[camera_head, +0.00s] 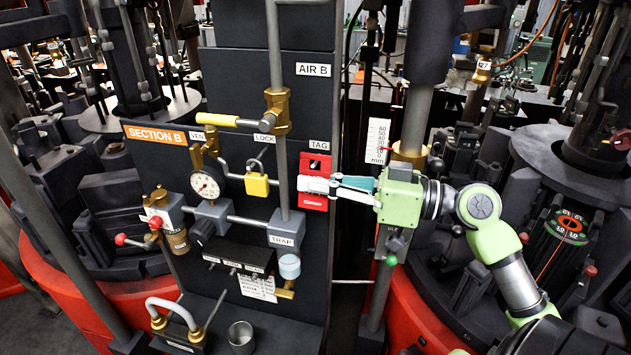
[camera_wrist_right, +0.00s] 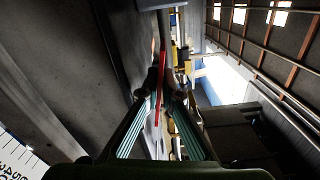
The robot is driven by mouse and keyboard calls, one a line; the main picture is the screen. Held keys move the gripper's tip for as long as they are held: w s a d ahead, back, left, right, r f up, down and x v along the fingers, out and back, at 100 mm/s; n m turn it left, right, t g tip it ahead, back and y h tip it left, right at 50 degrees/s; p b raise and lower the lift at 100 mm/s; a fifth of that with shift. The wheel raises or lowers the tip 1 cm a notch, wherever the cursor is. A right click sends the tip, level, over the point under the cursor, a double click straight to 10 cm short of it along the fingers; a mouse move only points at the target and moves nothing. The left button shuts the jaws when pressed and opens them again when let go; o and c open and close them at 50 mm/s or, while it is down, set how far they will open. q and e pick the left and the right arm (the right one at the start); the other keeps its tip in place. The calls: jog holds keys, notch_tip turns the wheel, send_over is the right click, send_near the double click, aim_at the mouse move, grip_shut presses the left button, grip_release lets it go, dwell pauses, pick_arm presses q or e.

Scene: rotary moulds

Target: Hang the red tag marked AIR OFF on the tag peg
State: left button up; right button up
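The red tag (camera_head: 316,202) is upright in front of the dark panel, just below the white TAG label (camera_head: 319,144). Its upper part has a dark spot where the hole is; I cannot tell whether the peg passes through it. My right gripper (camera_head: 322,186) comes in from the right, its fingers across the middle of the tag, hiding its lettering. In the right wrist view the tag (camera_wrist_right: 162,68) shows edge-on as a thin red strip between the fingertips (camera_wrist_right: 161,88), which are closed on it. My left gripper is not in view.
Left of the tag are a yellow padlock (camera_head: 257,185), a gauge (camera_head: 205,184) and a vertical grey pipe (camera_head: 281,165) with a yellow-handled valve (camera_head: 238,121). A white scale (camera_head: 378,141) and post stand to the right. A metal cup (camera_head: 241,337) sits below.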

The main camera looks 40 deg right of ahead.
jog(key=o, duration=0.3)
jog(key=v, duration=1.2)
